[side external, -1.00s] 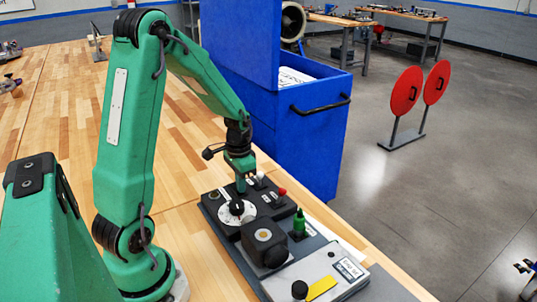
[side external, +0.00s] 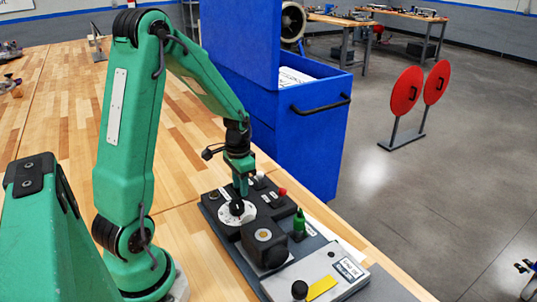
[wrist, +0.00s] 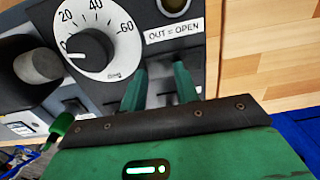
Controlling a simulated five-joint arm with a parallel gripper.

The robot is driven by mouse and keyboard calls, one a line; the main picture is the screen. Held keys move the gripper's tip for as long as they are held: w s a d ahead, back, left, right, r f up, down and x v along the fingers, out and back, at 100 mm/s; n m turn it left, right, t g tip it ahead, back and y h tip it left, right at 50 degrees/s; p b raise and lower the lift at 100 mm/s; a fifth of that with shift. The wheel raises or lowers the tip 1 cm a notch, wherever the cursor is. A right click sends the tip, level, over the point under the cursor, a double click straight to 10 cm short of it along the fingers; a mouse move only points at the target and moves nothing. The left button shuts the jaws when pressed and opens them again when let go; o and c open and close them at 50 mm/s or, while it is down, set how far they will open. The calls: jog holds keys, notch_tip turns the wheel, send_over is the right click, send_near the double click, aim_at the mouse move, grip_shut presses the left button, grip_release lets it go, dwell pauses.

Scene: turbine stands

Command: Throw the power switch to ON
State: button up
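My gripper (side external: 241,190) points down over the far part of the dark control panel, just behind the white dial (side external: 237,211). A red-tipped lever (side external: 282,191) and a white-tipped one (side external: 260,176) stand close to the right of the fingers. No switch marked power is readable, so I cannot tell which control it is. In the wrist view the dial (wrist: 95,42) has its pointer near 0.
A black block (side external: 264,240), a green-capped part (side external: 299,223) and a grey box (side external: 318,275) with a black knob stand nearer on the panel. An "OUT = OPEN" label (wrist: 173,33) sits beside the dial. A blue bin (side external: 300,140) stands beyond the bench edge. The wooden bench (side external: 60,110) is mostly clear at left.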

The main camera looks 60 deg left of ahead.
jog(key=shift+r, duration=0.1)
notch_tip(320, 180, up, 7)
dwell(1.1)
jog(key=s+d+r+t, duration=0.2)
jog(key=s+d+r, duration=0.3)
jog(key=d, duration=0.3)
jog(key=s+d+r+t, duration=0.3)
jog(key=s+d+r, duration=0.1)
jog(key=d+r, duration=0.3)
jog(key=shift+s+d+t, duration=0.3)
jog(key=shift+s+d, duration=0.05)
jog(key=shift+d, duration=0.65)
jog(key=shift+r, duration=0.1)
